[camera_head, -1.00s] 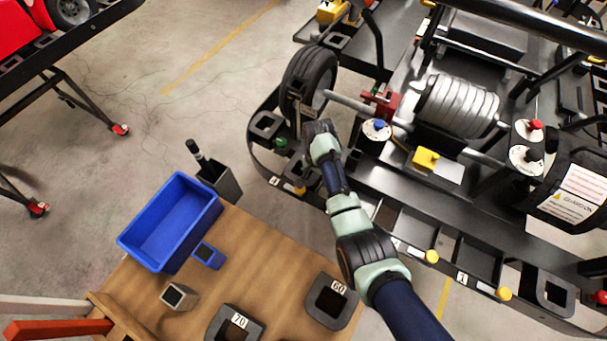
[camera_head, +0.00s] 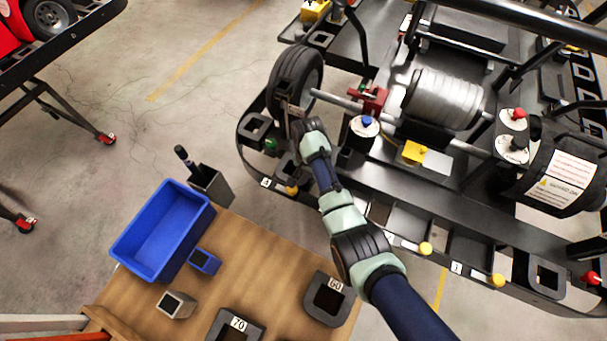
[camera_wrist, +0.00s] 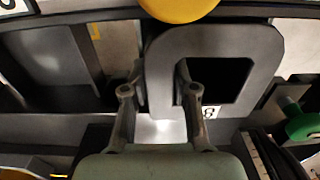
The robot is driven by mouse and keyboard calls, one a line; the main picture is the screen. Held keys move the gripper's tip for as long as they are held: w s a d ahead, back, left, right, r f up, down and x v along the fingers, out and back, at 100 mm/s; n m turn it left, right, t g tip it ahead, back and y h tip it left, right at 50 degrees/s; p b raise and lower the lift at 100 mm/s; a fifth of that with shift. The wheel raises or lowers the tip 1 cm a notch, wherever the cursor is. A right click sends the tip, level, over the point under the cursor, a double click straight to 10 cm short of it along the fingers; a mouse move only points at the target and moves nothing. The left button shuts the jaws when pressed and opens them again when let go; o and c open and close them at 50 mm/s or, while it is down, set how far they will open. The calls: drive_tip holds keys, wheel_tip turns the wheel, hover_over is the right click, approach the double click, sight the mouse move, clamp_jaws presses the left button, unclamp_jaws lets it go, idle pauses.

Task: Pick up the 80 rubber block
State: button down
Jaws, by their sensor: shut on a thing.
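The 80 rubber block (camera_wrist: 160,60) is a grey rounded block with a square hole, in the wrist view. A partly hidden label starting with 8 (camera_wrist: 209,112) is on its near edge. My gripper (camera_wrist: 158,88) is shut on the block's left wall, one finger outside it and the other at the hole. In the head view my gripper (camera_head: 299,128) is beside the lower end of the black wheel (camera_head: 294,78), at the kart stand's left end. The block cannot be made out clearly there.
A yellow knob (camera_wrist: 180,8) and a green knob (camera_wrist: 304,126) are close to the block. The wooden table (camera_head: 265,262) holds a blue bin (camera_head: 130,250), a 70 block (camera_head: 254,332) and a 60 block (camera_head: 346,307). Bare floor lies left of the stand.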

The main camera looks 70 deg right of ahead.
wheel_tip(320, 180, up, 20)
drive_tip(key=p, duration=0.7)
drive_tip(key=shift+f+p, duration=0.2)
drive_tip(key=shift+p, duration=0.2)
